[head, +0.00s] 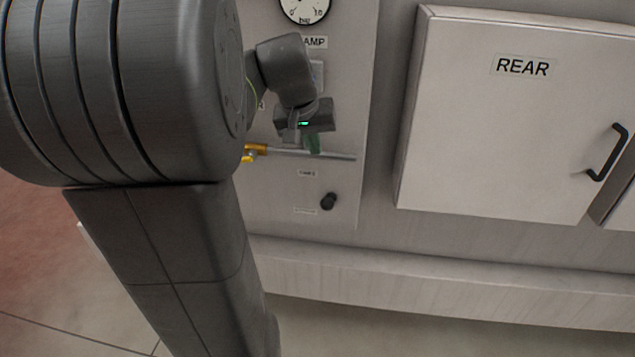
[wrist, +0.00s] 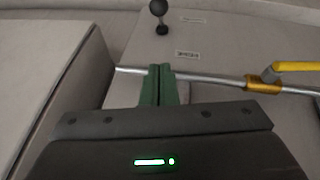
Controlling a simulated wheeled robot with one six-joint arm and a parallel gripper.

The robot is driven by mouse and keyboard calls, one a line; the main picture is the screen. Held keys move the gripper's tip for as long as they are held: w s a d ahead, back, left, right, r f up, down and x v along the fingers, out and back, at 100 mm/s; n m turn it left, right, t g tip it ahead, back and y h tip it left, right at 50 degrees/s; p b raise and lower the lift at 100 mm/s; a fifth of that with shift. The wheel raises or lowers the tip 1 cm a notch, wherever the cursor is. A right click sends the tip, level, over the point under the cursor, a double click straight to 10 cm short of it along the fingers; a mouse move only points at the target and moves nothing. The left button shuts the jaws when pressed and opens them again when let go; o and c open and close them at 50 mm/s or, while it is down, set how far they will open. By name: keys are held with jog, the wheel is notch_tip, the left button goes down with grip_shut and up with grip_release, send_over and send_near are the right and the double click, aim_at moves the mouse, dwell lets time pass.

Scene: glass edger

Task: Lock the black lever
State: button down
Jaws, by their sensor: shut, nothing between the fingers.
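The only black lever-like part I see on the panel is a black knob on a short stem (head: 328,201), low on the grey panel in the head view. It also shows at the top of the wrist view (wrist: 159,10), with its round end and base. Whether it is locked cannot be told. My gripper (wrist: 160,70) has its green fingers together and empty. The fingertips are at the metal pipe (wrist: 205,78), apart from the knob; contact with the pipe is unclear. In the head view my gripper (head: 313,146) is partly hidden by its own body.
A yellow-handled valve (wrist: 292,67) sits on the pipe, left of my gripper in the head view. A pressure gauge (head: 305,8) is above. A white door marked REAR (head: 500,130) with a black handle (head: 608,155) stands to the right. A ledge (head: 450,285) runs below.

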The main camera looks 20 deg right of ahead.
send_over(328, 204)
jog(key=w, duration=0.4)
notch_tip(328, 204, down, 9)
jog(key=s+f, duration=0.1)
jog(key=f, duration=0.2)
jog(key=shift+s+p, duration=0.35)
jog(key=shift+s+a+f, duration=0.1)
jog(key=shift+s+f, duration=0.05)
jog(key=shift+f, duration=0.3)
jog(key=shift+s+f+b, duration=0.1)
jog(key=shift+f+b, duration=0.05)
jog(key=shift+b, duration=0.3)
